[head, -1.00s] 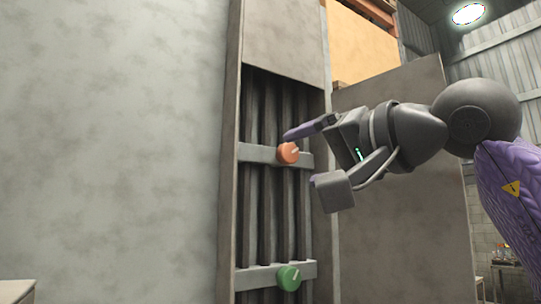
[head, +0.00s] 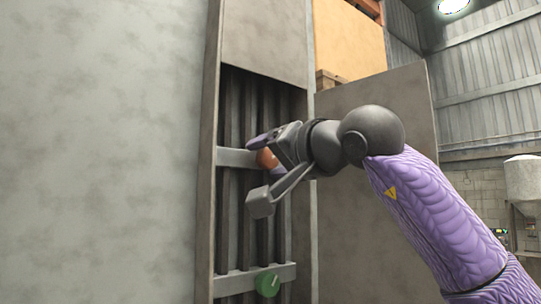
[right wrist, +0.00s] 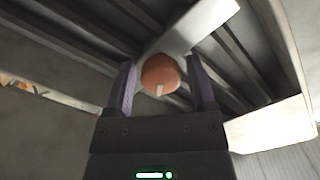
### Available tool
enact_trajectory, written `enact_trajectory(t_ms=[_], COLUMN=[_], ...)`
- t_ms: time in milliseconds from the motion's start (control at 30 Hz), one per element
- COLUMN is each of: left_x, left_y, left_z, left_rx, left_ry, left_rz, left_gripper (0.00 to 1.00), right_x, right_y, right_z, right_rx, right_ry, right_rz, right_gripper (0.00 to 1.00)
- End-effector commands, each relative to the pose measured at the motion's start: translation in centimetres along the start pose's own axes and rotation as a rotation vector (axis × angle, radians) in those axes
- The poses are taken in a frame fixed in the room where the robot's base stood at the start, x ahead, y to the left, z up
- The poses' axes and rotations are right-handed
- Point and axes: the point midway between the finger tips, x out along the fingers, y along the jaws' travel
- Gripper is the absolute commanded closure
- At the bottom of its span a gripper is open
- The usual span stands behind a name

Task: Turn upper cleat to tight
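The upper cleat is an orange round knob (head: 267,158) on the upper grey crossbar (head: 235,158) in the wall recess. In the right wrist view the orange knob (right wrist: 160,75) sits between my right gripper's two purple fingers, with a pale mark on its face. My right gripper (head: 265,150) is open, its fingers on both sides of the knob; a gap shows between the knob and each finger (right wrist: 160,88). In the head view the gripper partly hides the knob. My left gripper is in neither view.
A green knob (head: 268,283) sits on the lower crossbar (head: 235,285) below. Dark vertical ribs (head: 233,215) fill the recess behind the bars. A broad grey wall (head: 100,150) is at left, and a grey panel (head: 385,130) stands behind my right arm.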

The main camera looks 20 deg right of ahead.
Motion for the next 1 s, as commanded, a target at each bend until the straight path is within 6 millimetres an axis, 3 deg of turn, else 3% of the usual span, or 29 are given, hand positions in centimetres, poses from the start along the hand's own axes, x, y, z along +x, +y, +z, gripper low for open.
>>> enact_trajectory(t_ms=[33, 300, 667, 1000], left_x=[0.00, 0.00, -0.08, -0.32], left_y=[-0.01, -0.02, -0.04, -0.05], left_z=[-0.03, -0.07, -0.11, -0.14], left_rx=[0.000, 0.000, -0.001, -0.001], left_ry=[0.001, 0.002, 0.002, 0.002], left_rz=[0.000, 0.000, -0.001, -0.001], left_gripper=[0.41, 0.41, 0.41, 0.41], right_x=[-0.02, -0.04, -0.04, -0.03], right_y=[-0.01, -0.02, -0.02, 0.03], right_z=[-0.01, -0.02, -0.03, -0.04], right_rx=[0.000, 0.000, 0.046, 0.295], right_ry=[0.000, 0.000, 0.000, -0.001], right_rz=[0.000, -0.001, 0.000, 0.000], right_gripper=[0.42, 0.99, 1.00, 1.00])
